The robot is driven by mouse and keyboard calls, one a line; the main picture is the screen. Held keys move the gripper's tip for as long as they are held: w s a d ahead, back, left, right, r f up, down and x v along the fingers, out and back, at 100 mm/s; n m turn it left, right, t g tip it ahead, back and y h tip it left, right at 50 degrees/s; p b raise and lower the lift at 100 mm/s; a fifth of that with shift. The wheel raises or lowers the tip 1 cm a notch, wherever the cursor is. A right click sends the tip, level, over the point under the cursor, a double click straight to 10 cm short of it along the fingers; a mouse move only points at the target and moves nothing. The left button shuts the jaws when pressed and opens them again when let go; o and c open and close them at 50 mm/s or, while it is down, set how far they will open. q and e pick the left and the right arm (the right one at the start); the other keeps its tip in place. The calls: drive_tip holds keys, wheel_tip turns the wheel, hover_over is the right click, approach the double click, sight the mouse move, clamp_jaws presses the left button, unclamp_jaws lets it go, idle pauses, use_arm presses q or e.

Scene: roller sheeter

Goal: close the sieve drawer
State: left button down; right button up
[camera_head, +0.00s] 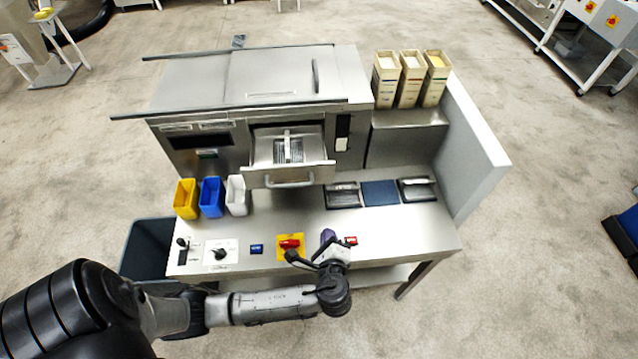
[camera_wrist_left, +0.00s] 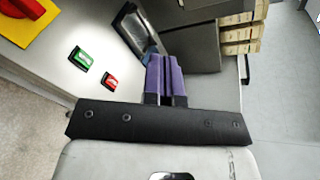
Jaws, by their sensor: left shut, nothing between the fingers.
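The sieve drawer (camera_head: 289,160) is pulled out of the front of the steel machine (camera_head: 250,85). Its front panel with a bar handle (camera_head: 290,181) stands forward of the machine face, over the back of the worktop. A grey ribbed insert shows inside it. My left gripper (camera_head: 328,236) is at the worktop's front edge, in front of the drawer and a little to its right, well apart from it. In the left wrist view its purple fingers (camera_wrist_left: 165,78) are together, with nothing between them. The drawer is not visible in the left wrist view. My right gripper is not in view.
Yellow, blue and white bins (camera_head: 212,197) stand left of the drawer. A red switch on a yellow plate (camera_head: 290,244) and small buttons line the front edge. Dark trays (camera_head: 342,195) lie to the right. The worktop (camera_head: 290,215) before the drawer is clear.

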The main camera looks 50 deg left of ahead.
use_arm(q)
wheel_tip(320, 180, up, 3)
drive_tip(key=a+m+t+y, duration=0.1)
drive_tip(key=m+y, duration=0.2)
drive_tip(key=m, duration=0.8)
approach(320, 177)
drive_tip(key=x, duration=0.6)
drive_tip(key=shift+r, duration=0.1)
drive_tip(key=shift+x, duration=0.75)
